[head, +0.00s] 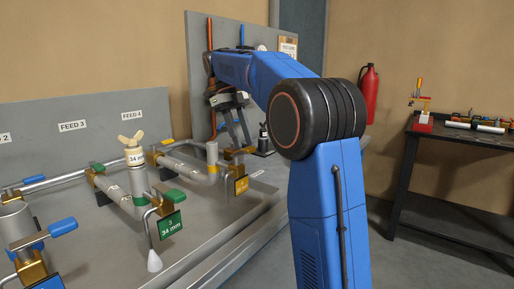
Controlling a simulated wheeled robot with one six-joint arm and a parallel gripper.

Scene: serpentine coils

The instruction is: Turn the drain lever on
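My blue arm reaches over the bench in the head view, and my dark gripper (237,128) points down near the back panel. Its fingers are small and partly merge with what lies behind, so their opening is unclear. Just below is a brass valve with an orange lever (240,151) and a yellow tag (240,186); I cannot tell whether the fingers touch it. A green lever (174,196) and a blue lever (62,227) sit on other valves to the left. No readable label marks any of them as the drain lever.
Grey pipe coils (195,170) run along the bench, with a capped "34 mm" fitting (134,157) standing upright. FEED 3 and FEED 4 labels mark the low back panel (100,106). A dark table (450,140) with tools and a red extinguisher (369,92) are at right.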

